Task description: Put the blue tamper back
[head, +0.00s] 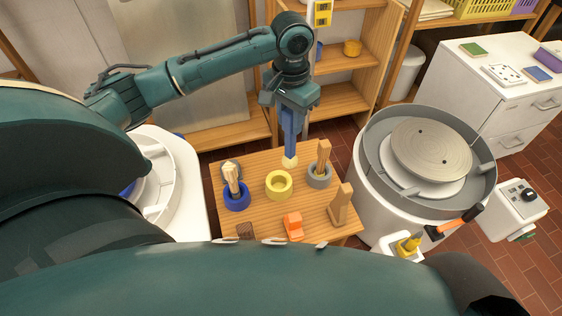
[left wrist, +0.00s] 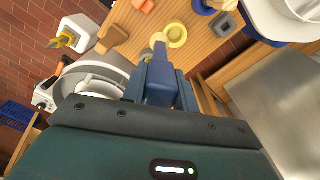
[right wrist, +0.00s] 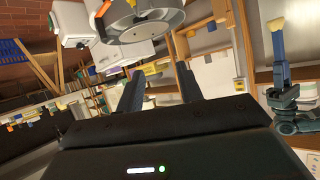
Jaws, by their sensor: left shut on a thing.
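My left gripper (head: 290,106) is shut on the blue tamper (head: 289,138) and holds it upright with its pale rounded end down. The tamper is over the back of the small wooden table (head: 258,220), just behind and right of an empty yellow ring holder (head: 278,195). In the left wrist view the tamper (left wrist: 160,80) points away from me toward the yellow holder (left wrist: 178,37); I cannot tell its exact height. My right gripper (right wrist: 158,68) is open and empty in the right wrist view, away from the table.
A blue holder (head: 236,204) and a grey holder (head: 319,182) each contain wooden tools. An orange block (head: 293,225) and a wooden stand (head: 341,205) are at the table's front. A pottery wheel (head: 430,150) stands right, shelves (head: 345,62) behind.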

